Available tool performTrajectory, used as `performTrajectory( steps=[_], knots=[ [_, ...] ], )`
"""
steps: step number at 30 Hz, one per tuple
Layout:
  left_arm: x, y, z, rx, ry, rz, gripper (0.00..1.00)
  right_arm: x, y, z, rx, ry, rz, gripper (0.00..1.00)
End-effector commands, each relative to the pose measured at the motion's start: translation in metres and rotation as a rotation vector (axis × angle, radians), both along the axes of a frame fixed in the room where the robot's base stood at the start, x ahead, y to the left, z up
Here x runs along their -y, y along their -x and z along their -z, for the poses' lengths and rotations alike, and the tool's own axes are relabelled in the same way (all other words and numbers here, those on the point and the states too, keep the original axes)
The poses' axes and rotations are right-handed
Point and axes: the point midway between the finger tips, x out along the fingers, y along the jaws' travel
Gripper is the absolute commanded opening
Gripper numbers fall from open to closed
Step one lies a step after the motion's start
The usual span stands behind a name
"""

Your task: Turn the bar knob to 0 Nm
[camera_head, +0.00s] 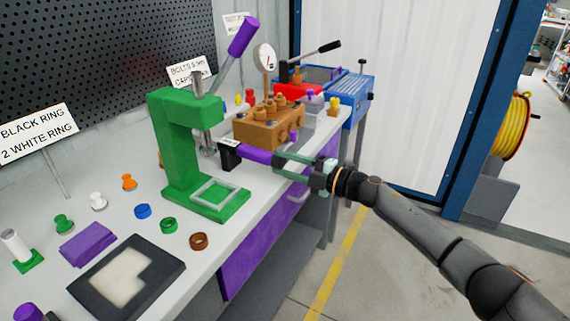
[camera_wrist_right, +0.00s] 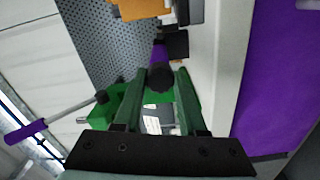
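A purple bar handle (camera_head: 256,154) with a black block and small white label at its left end lies beside the green press, at the bench's front edge. I take it to be the bar knob; no Nm setting is legible. My right gripper (camera_head: 278,167) is at its right end, fingers spread. In the right wrist view, the knob's black end (camera_wrist_right: 160,77) sits between the fingertips of the right gripper (camera_wrist_right: 160,82). The fingers look apart around it; contact is not clear. My left gripper is not in view.
The green press (camera_head: 175,150) with a purple-ended lever (camera_head: 243,36) stands close left of the knob. A brown pump block (camera_head: 268,130) and a round gauge (camera_head: 265,57) are behind. Rings and a black tray (camera_head: 165,268) lie on the near bench.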

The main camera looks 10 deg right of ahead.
Motion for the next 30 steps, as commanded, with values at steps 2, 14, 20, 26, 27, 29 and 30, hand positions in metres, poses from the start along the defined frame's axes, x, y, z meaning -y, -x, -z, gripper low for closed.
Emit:
performTrajectory(
  steps=[2,14,20,26,27,29,30],
  knots=[
    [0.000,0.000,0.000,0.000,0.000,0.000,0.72,0.001,0.000,0.001,-0.001,0.001,0.001,0.49],
    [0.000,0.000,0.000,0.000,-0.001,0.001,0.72,0.000,0.000,0.000,-0.001,0.000,0.001,0.71],
    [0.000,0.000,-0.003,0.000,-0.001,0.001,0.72,0.010,0.006,0.000,-0.002,0.000,0.002,0.71],
    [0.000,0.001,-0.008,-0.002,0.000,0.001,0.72,0.040,0.028,0.001,-0.003,0.003,0.003,0.71],
    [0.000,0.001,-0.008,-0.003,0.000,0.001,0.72,0.047,0.034,0.001,-0.004,0.003,0.003,0.71],
    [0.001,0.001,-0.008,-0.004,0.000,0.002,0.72,0.058,0.041,0.001,-0.003,0.003,0.003,0.71],
    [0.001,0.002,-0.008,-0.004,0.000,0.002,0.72,0.064,0.047,0.001,-0.003,0.003,0.003,0.71]
  ],
)
